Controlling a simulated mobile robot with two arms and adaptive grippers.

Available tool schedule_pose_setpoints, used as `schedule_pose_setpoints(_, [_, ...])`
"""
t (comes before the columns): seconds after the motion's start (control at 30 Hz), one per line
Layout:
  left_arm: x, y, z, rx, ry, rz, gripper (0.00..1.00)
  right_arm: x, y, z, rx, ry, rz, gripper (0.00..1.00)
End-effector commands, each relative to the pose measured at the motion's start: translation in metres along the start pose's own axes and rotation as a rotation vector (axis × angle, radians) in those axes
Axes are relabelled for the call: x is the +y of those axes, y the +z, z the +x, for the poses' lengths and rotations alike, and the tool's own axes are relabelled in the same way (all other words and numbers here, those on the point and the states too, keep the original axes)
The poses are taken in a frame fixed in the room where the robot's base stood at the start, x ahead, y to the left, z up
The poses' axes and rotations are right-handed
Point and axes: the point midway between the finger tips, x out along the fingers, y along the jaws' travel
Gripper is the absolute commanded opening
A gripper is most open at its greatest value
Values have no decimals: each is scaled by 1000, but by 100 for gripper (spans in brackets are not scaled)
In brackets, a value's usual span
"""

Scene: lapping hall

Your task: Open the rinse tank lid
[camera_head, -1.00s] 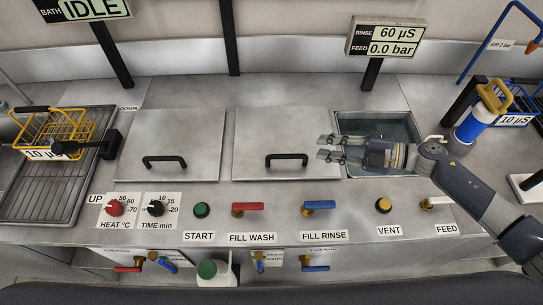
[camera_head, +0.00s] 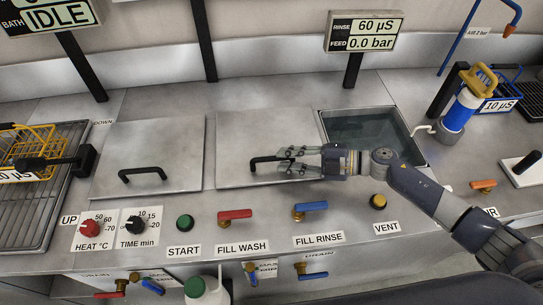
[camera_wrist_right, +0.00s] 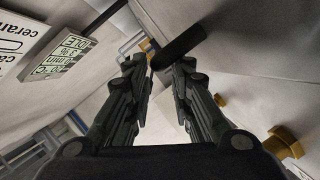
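Two flat grey metal lids lie closed on the bench. The right-hand lid (camera_head: 265,135), above the FILL RINSE label, has a black bar handle (camera_head: 258,164) near its front edge. My right gripper (camera_head: 284,161) is at the right end of this handle, overlapping it in the head view. In the wrist view its two fingers (camera_wrist_right: 160,68) are spread with a gap between them, and the black handle (camera_wrist_right: 180,45) lies at the fingertips. I cannot tell whether they touch. My left gripper is not in view.
An open basin with water (camera_head: 365,130) is right of the lid. The left lid (camera_head: 150,150) has its own handle. In front are a blue FILL RINSE lever (camera_head: 311,206), a red FILL WASH lever (camera_head: 235,214) and a VENT knob (camera_head: 378,201). A blue-white cylinder (camera_head: 460,110) stands right.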

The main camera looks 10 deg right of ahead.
Motion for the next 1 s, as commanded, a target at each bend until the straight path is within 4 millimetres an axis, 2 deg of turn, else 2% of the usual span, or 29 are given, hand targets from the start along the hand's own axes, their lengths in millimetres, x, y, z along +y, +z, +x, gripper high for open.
schedule_pose_setpoints(0.1, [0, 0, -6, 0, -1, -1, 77, 2, -2, 23, 3, 2, 1, 21])
schedule_pose_setpoints(0.33, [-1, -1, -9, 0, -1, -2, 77, 1, 0, 46, 0, 1, 1, 21])
schedule_pose_setpoints(0.67, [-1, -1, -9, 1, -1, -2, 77, 0, 0, 50, 0, 0, 1, 21])
schedule_pose_setpoints(0.77, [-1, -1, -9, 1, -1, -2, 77, 0, 0, 50, 0, 0, 1, 1])
schedule_pose_setpoints(1.0, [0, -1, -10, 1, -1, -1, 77, 1, 0, 49, 0, -1, 2, 0])
